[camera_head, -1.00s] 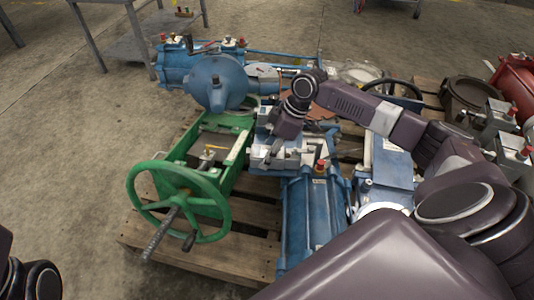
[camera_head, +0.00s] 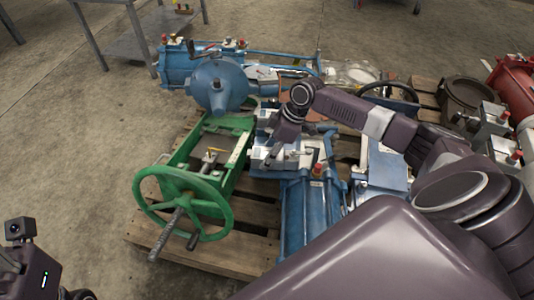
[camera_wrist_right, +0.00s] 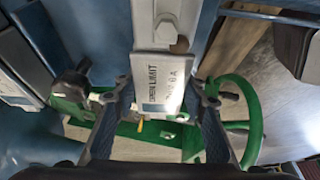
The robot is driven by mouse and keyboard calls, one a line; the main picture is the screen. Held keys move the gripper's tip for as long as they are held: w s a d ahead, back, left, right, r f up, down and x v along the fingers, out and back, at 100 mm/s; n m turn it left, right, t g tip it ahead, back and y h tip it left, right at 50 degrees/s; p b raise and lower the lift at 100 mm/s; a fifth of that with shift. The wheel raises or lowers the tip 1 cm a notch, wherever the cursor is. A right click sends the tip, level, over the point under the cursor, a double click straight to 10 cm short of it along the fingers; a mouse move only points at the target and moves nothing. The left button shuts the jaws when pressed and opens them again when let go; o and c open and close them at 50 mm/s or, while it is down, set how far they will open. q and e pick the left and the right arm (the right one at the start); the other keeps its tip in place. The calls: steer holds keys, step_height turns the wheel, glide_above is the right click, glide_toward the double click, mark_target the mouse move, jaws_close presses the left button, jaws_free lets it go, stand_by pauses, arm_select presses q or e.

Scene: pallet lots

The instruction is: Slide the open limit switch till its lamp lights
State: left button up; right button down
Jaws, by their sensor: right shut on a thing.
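In the right wrist view a pale grey switch box (camera_wrist_right: 158,83), with a label reading "LIMIT", sits in front of a grey bar. My right gripper (camera_wrist_right: 161,100) is shut on this box, one dark finger on each side of it. In the head view my right gripper (camera_head: 277,150) reaches down over the blue actuator assembly, beside the green yoke, and largely hides the switch box. I cannot make out a lit lamp on it. Part of my left arm's end (camera_head: 30,265) shows at the lower left, away from the pallet; its fingers cannot be made out.
A green yoke with a handwheel (camera_head: 187,203) stands left of my right gripper. A blue cylinder (camera_head: 308,215) lies below it, and a blue dome (camera_head: 217,85) is behind. All rest on a wooden pallet (camera_head: 235,250). The concrete floor at the left is clear.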

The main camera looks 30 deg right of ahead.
mark_target(282, 152)
steer(key=c, duration=1.2)
jaws_free()
steer(key=v, duration=1.2)
